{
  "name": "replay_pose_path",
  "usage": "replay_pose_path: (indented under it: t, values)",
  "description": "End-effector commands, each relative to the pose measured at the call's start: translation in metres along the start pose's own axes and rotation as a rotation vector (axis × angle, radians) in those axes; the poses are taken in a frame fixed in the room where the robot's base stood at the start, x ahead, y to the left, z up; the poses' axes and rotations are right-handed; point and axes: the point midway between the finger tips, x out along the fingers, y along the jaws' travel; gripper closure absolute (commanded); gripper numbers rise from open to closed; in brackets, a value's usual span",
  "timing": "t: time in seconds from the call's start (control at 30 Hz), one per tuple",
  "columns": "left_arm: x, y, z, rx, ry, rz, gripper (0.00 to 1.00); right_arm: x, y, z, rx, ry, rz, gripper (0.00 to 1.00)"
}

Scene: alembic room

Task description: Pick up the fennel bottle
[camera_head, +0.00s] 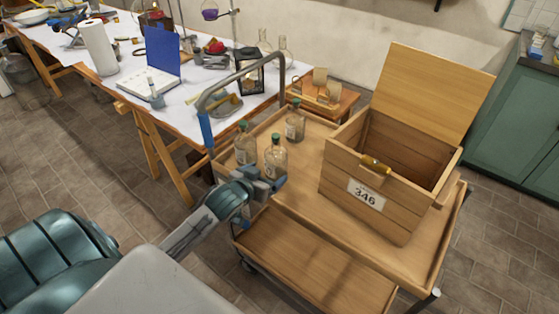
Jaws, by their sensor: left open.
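Three clear glass bottles with dark green caps stand upright on the top shelf of a wooden cart (345,237). One is a front bottle (276,156), one is a left bottle (245,144), and one is a back bottle (295,123). Their labels are too small to read, so I cannot tell which one is fennel. My left gripper (268,181) reaches in from the left, just below the front bottle at the cart's near edge. It is open, and I see nothing between its jaws. It hides part of the front bottle's base. My right gripper is out of view.
An open wooden crate (345,176) marked 346 stands on the cart right of the bottles, its lid raised. A cluttered white worktable (190,75) stands beyond. The cart top's front right is clear.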

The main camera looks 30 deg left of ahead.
Motion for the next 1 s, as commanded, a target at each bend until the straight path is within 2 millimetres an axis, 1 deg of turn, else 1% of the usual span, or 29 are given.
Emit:
replay_pose_path:
  t: [0.17,0.23,0.33,0.47,0.57,0.77,0.9,0.97,1.0]
  values:
    - [0.012,0.002,-0.001,-0.002,0.0,0.0,0.14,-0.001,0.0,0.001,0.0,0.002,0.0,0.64]
    - [0.021,0.004,-0.003,-0.004,0.001,0.001,0.14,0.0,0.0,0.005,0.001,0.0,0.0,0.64]
    - [0.037,0.007,-0.004,-0.004,0.002,0.001,0.14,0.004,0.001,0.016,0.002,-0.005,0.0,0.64]
    - [0.053,0.006,-0.003,-0.001,0.001,0.001,0.14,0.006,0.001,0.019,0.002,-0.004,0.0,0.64]
    - [0.058,0.006,-0.002,0.001,0.001,0.001,0.14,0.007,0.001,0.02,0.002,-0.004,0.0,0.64]
    - [0.058,0.006,-0.002,0.002,0.001,0.002,0.14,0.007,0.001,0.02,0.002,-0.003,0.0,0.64]
    - [0.058,0.006,-0.002,0.002,0.001,0.002,0.42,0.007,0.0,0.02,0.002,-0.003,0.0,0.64]
    - [0.058,0.006,-0.002,0.002,0.001,0.001,0.53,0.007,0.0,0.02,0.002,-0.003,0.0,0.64]
    - [0.058,0.006,-0.002,0.002,0.001,0.001,0.61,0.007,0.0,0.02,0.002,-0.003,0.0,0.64]
